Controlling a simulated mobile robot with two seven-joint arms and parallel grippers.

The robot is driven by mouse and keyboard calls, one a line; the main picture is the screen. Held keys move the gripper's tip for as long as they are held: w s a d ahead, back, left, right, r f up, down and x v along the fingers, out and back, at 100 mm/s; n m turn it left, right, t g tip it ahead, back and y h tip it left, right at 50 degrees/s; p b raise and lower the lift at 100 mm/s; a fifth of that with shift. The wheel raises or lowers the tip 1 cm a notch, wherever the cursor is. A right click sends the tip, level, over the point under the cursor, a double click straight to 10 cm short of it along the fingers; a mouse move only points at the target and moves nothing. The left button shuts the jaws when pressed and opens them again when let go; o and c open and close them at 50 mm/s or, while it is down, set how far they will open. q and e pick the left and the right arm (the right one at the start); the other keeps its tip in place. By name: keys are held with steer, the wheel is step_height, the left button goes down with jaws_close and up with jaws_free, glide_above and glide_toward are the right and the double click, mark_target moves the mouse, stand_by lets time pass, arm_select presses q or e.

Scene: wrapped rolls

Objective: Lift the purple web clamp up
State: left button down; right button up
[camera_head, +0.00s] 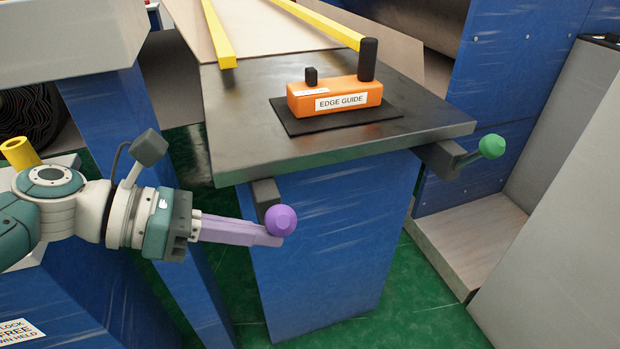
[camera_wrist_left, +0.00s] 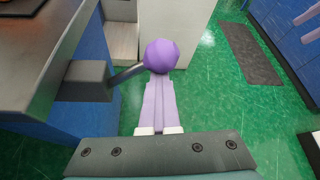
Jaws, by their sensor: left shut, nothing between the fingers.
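The purple web clamp has a faceted round knob (camera_head: 281,220) on a short grey arm that comes from a dark block under the near left corner of the metal table. In the left wrist view the purple knob (camera_wrist_left: 161,56) stands at the fingertips, with its grey rod running left to the block. My left gripper (camera_head: 276,239) has pale purple fingers, shut together with nothing between them. Their tips lie just under the knob, touching or very close; I cannot tell which. The left fingers also show in the wrist view (camera_wrist_left: 158,86).
An orange block marked EDGE GUIDE (camera_head: 335,97) stands on a black pad on the metal table (camera_head: 235,140). A green knob (camera_head: 491,146) sticks out at the table's right corner. A blue panel (camera_head: 330,235) is below the table. Green floor shows around it.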

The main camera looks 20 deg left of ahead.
arm_select(q)
steer(key=shift+w+a+r+n+g+p, duration=0.15)
steer(key=shift+w+a+r+n+p, duration=0.15)
steer(key=shift+r, duration=0.2)
steer(key=shift+w+a+r+n+g+p, duration=0.1)
steer(key=shift+w+r+n+g, duration=0.1)
steer(key=shift+w+r, duration=0.25)
arm_select(e)
steer(key=shift+r, duration=0.6)
arm_select(q)
steer(key=shift+r, duration=0.1)
